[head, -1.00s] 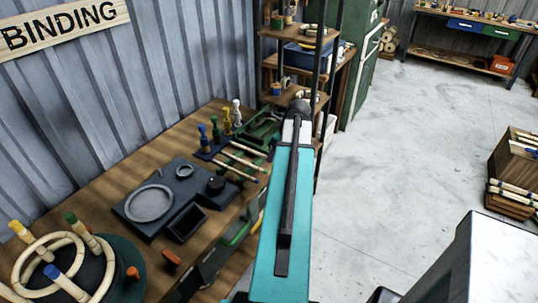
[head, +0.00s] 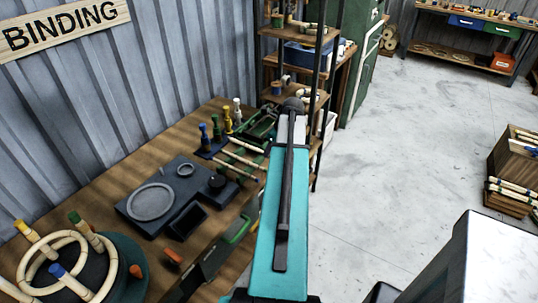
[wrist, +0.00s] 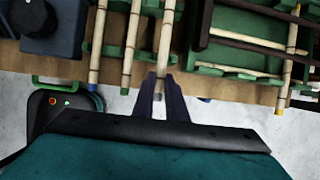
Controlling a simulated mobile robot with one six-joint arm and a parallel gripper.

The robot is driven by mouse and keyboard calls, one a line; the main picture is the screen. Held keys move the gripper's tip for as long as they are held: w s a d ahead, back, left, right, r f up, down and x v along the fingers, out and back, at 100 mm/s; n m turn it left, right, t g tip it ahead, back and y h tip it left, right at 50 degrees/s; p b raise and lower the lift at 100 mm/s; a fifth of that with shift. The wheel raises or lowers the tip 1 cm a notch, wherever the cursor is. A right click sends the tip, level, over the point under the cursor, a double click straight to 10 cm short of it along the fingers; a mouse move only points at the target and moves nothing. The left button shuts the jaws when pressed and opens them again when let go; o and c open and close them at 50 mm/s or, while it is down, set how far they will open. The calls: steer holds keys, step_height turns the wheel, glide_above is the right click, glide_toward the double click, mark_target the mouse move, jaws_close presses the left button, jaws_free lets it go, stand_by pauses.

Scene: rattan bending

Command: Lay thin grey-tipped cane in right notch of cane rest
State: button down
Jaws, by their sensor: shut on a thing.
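My gripper (wrist: 162,84) is shut on the thin grey-tipped cane (wrist: 163,45) near its grey end. The cane runs away from me over the right part of the green cane rest (wrist: 145,50) in the wrist view. I cannot tell whether it is seated in the right notch or just above it. In the head view the canes (head: 243,160) show beside my arm, which hides my gripper.
A green frame with dark bars (wrist: 250,45) stands close on the right, with a yellow-tipped cane (wrist: 290,60) on it. A dark block with a knob (wrist: 50,25) is on the left. Coloured pegs (head: 227,120) stand behind the rest. The bench edge is near my gripper.

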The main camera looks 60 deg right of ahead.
steer(key=shift+f+p, duration=0.45)
steer(key=shift+f, duration=0.85)
steer(key=shift+f, duration=0.1)
steer(key=c, duration=1.8)
jaws_free()
steer(key=shift+o, duration=0.2)
steer(key=shift+r, duration=0.2)
steer(key=b+v, duration=0.2)
steer(key=v, duration=1)
steer(key=shift+b, duration=0.3)
